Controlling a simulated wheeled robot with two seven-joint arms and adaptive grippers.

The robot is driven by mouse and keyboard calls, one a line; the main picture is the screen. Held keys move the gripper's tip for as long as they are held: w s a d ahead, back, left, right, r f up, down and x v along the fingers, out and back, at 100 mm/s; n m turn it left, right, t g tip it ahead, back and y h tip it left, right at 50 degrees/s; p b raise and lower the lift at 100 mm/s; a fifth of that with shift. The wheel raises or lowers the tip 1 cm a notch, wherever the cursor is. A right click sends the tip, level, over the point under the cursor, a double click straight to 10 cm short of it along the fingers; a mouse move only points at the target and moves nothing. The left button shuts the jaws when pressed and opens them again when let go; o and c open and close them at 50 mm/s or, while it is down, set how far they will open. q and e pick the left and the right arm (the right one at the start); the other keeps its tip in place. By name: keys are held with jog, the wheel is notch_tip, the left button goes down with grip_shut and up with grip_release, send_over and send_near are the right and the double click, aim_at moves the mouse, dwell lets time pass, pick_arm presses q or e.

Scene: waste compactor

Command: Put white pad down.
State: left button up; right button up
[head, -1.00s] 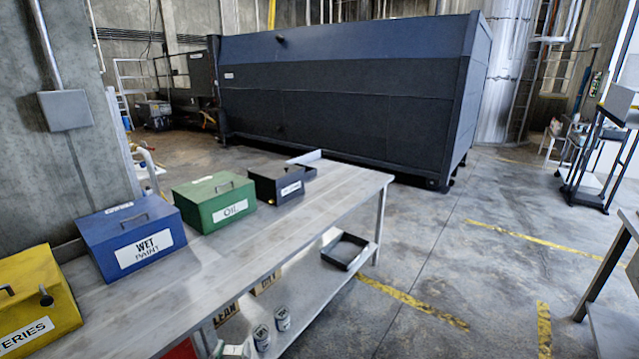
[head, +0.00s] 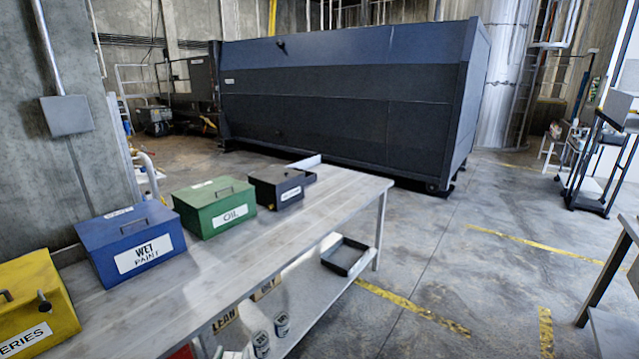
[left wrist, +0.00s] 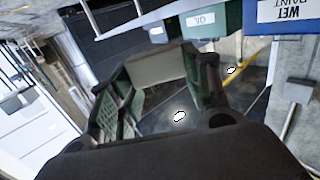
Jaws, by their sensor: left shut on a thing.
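The pad (left wrist: 157,68) shows in the left wrist view as a flat, pale grey-beige piece between the fingertips. My left gripper (left wrist: 160,72) is shut on it, with one green-and-black finger on each side. The pad is held off the floor, with the bench boxes behind it in that view. Neither gripper shows in the head view, and my right gripper is in no view.
A grey bench (head: 240,285) carries yellow, blue (head: 130,240), green (head: 215,208) and black boxes (head: 277,187). Its lower shelf holds a black tray (head: 346,258) and cans. A large dark compactor (head: 345,100) stands behind. Bare bench top lies before the boxes.

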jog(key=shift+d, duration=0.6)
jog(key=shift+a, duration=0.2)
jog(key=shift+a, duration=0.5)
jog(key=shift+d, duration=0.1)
